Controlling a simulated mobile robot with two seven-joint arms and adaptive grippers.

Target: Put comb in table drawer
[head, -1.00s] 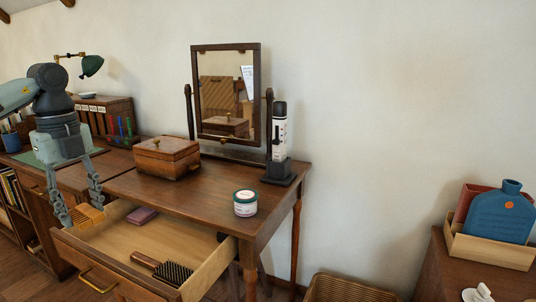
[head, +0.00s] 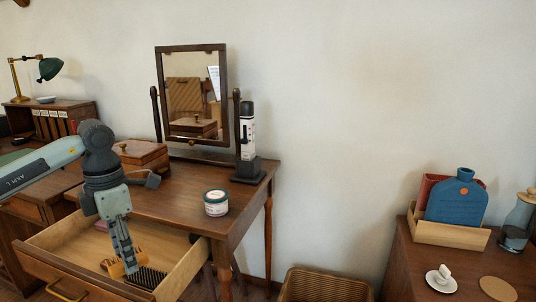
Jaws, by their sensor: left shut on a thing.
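The comb (head: 115,269) is orange-brown and shows at my left gripper's fingertips. My left gripper (head: 125,262) is shut on it and points down over the open table drawer (head: 168,247). The comb is above or at the dark-bristled hairbrush (head: 147,277) in the drawer; I cannot tell if they touch. The fingers hide part of the comb and of the brush. The drawer is pulled out from the wooden dressing table (head: 180,199). My right gripper is not in view.
A pinkish item (head: 101,225) lies in the drawer behind my arm. On the tabletop are a wooden box (head: 140,154), a lidded jar (head: 217,203), a tilting mirror (head: 192,95) and a white bottle in a dark stand (head: 247,140). A basket (head: 325,287) stands right of the table.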

